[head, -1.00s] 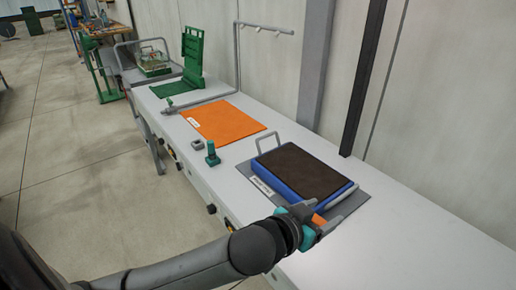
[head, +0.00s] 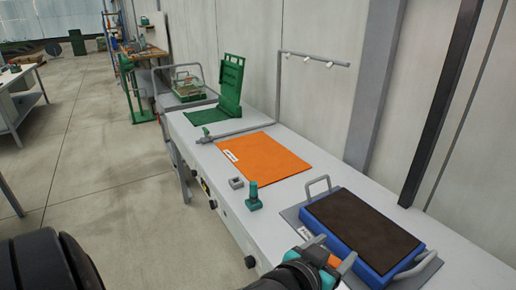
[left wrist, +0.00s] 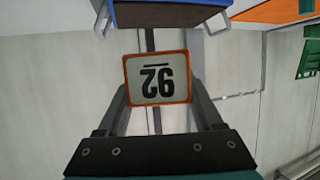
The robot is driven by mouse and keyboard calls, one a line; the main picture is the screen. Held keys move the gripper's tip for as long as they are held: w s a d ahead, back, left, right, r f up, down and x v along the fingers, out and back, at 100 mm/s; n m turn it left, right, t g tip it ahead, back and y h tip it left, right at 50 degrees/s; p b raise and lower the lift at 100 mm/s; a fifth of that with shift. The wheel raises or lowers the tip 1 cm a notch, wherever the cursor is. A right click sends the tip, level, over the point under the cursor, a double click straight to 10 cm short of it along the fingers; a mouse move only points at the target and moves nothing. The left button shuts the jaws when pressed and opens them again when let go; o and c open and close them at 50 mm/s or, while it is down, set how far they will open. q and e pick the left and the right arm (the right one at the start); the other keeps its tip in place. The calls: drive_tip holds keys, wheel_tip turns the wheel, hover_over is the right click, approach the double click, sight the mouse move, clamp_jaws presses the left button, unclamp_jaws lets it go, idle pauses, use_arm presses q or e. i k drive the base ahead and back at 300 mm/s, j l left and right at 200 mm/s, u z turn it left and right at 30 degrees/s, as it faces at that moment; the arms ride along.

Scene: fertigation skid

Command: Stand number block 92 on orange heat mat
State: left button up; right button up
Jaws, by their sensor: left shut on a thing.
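The number block 92 (left wrist: 157,78) has an orange edge and a pale face with a black, underlined 92, upside down in the left wrist view. My left gripper (left wrist: 160,90) is shut on it, one finger on each side. In the head view the left gripper (head: 338,264) is at the bottom edge, in front of the blue tray, with a bit of the orange block (head: 334,261) showing. The flat orange heat mat (head: 265,160) lies farther along the bench, bare, with a small white label at its left corner. The right gripper is not in view.
A blue tray of dark soil (head: 365,228) with metal handles stands on a grey mat at the near right. A teal-topped fitting (head: 254,197) and a small grey block (head: 236,183) stand near the front edge. A grey pipe and green stand (head: 230,88) are beyond the mat.

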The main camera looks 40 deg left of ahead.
sight(240, 150)
drive_tip(key=i+j+z, duration=0.15)
drive_tip(key=j, duration=1.25)
drive_tip(key=i+j+z, duration=0.2)
drive_tip(key=j, duration=1.2)
drive_tip(key=i+j+z, duration=0.15)
drive_tip(key=j, duration=1.3)
